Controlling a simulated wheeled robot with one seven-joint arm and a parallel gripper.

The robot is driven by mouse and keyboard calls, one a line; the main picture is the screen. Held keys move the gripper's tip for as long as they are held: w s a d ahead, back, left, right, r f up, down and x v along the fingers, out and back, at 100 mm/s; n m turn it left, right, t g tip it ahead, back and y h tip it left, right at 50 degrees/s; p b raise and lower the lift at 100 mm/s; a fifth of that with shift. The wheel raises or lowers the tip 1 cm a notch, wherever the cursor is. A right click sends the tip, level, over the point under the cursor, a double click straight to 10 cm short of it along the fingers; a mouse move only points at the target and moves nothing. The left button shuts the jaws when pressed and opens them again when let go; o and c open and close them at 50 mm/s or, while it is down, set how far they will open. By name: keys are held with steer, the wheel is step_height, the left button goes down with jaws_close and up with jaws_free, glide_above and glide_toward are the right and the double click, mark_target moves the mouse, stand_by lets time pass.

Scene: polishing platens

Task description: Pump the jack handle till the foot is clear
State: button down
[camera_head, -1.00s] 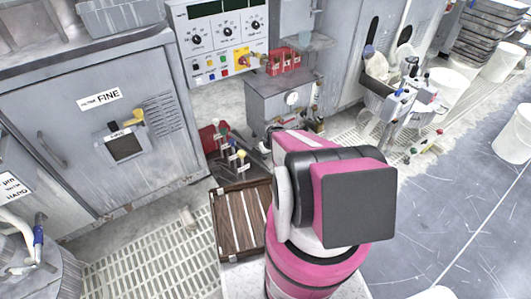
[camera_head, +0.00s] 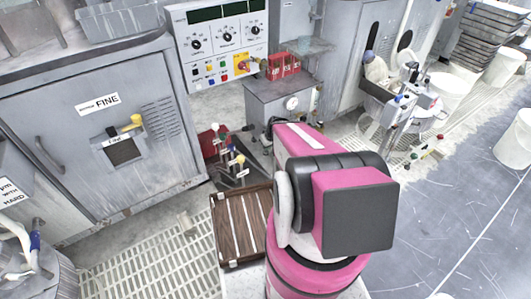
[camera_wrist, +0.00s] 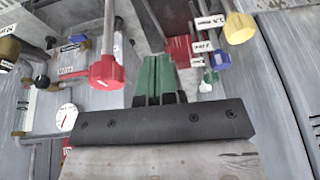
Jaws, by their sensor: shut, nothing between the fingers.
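My gripper (camera_wrist: 156,68) shows in the wrist view as two green fingers side by side, shut and empty. In the head view it is hidden behind my pink arm. In the wrist view, a lever with a red knob (camera_wrist: 106,72) is close to the left of the fingers. A yellow knob (camera_wrist: 239,28) and a blue knob (camera_wrist: 220,60) are to the right, with small tags whose words I cannot read surely. The head view shows a group of knobbed levers (camera_head: 240,159) left of my arm. I cannot tell which lever is the jack handle, and I see no foot clearly.
A grey cabinet marked FINE (camera_head: 60,140) stands at left. A control panel (camera_head: 222,42) is at the back, above a grey box with a gauge (camera_head: 291,103). A brown slatted board (camera_head: 240,228) lies beside my arm.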

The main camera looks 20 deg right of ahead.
steer(key=v, duration=0.5)
steer(key=shift+s, duration=0.2)
stand_by(0.6)
